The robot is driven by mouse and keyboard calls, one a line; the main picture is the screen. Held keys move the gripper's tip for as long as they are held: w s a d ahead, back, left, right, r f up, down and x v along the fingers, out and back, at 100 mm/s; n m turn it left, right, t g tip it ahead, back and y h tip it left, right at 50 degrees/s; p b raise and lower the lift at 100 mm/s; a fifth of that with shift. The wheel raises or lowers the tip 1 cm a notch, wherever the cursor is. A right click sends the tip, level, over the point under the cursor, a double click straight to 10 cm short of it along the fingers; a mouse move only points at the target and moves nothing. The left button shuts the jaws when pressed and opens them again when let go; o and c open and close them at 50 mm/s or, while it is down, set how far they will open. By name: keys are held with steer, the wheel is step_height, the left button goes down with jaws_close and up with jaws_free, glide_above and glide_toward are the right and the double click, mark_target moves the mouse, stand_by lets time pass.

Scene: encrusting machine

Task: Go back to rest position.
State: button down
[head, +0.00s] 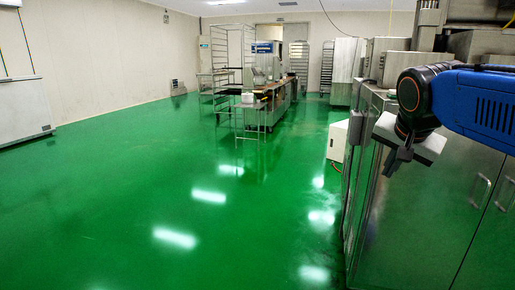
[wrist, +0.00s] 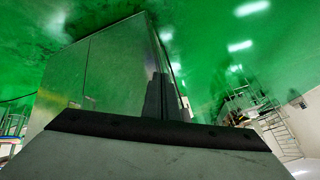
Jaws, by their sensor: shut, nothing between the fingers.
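My gripper (head: 394,163) hangs at the end of my blue and black arm, at the right of the head view. It points down and is shut with nothing between its fingers. It shows in front of the steel machine cabinet (head: 433,206), near its left edge; I cannot tell the exact gap. In the wrist view the dark shut fingers (wrist: 162,97) stand out beyond the black edge of the gripper body, against the steel cabinet (wrist: 105,70) and green floor.
Green floor (head: 150,190) is open and clear to the left. A white box (head: 337,141) stands by the cabinet. Steel worktables (head: 270,108) and a tall rack (head: 232,50) stand further back. A white chest (head: 22,110) is at the far left.

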steer(key=s+a+f+n+g+y, duration=0.1)
steer(key=s+f+n, duration=0.8)
steer(key=s+f, duration=1)
step_height(320, 180, down, 3)
steer(key=a+y, duration=0.1)
steer(key=a, duration=0.1)
steer(key=shift+a+r+g, duration=0.15)
steer(key=shift+a+g, duration=0.15)
steer(key=shift+g, duration=0.1)
